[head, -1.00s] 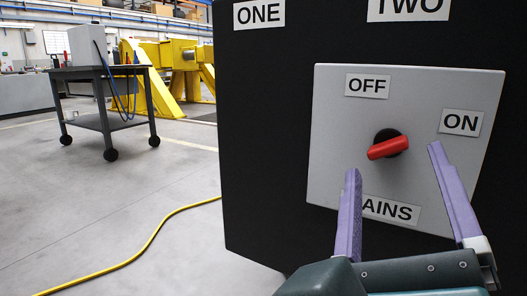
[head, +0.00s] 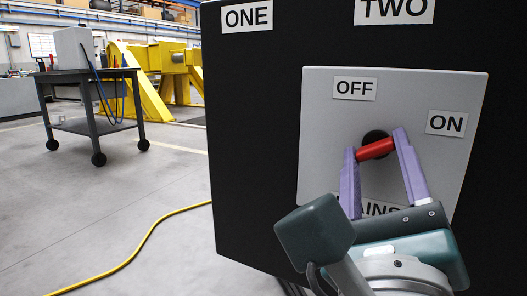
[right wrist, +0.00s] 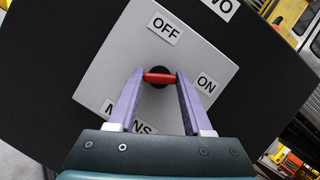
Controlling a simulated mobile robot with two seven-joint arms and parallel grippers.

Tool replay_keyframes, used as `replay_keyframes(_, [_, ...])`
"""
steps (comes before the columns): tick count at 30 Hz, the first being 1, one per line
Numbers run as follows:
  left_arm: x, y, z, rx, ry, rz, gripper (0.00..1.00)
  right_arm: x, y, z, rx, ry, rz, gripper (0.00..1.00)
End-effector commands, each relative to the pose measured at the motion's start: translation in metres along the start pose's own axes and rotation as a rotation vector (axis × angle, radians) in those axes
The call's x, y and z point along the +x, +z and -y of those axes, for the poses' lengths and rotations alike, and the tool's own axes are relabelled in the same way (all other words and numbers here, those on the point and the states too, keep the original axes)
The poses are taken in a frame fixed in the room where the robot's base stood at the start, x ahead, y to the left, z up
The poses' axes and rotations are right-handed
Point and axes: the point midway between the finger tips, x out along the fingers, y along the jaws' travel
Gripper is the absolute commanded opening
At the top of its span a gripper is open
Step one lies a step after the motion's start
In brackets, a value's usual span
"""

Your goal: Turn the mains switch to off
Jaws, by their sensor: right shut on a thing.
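The mains switch is a red bar handle (head: 375,149) on a round black base (head: 376,136), on a light grey panel (head: 325,130). The handle lies nearly level in the head view, its right end slightly higher, towards the ON label (head: 446,123). The OFF label (head: 355,88) is above it. My right gripper (head: 375,143) has its two purple fingers shut on the handle, one at each end. The right wrist view also shows the red handle (right wrist: 159,78) between the fingers. The MAINS label below is partly hidden by the fingers. My left gripper is not in view.
The panel sits on a black cabinet (head: 250,150) with labels ONE (head: 247,16) and TWO (head: 394,9). A yellow cable (head: 150,235) lies on the floor at left. A wheeled cart (head: 90,100) and a yellow frame (head: 150,85) stand farther back. The floor between is clear.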

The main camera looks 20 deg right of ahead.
Motion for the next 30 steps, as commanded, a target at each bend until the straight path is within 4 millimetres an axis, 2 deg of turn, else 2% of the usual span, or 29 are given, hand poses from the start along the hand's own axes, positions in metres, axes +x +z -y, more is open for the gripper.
replay_keyframes(1, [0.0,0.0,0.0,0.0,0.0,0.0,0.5,0.0,0.0,0.0,0.0,0.0,0.0,0.25])
replay_keyframes(8, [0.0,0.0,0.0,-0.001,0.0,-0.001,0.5,0.0,0.0,0.0,-0.001,0.0,0.0,0.0])
replay_keyframes(14, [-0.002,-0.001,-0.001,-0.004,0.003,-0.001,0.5,0.0,0.0,0.0,-0.007,0.003,0.0,0.0])
replay_keyframes(20, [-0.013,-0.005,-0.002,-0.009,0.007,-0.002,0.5,0.001,0.002,0.002,-0.059,0.025,-0.001,0.0])
replay_keyframes(30, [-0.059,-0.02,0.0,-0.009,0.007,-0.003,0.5,0.003,0.006,0.006,-0.29,0.121,-0.002,0.0])
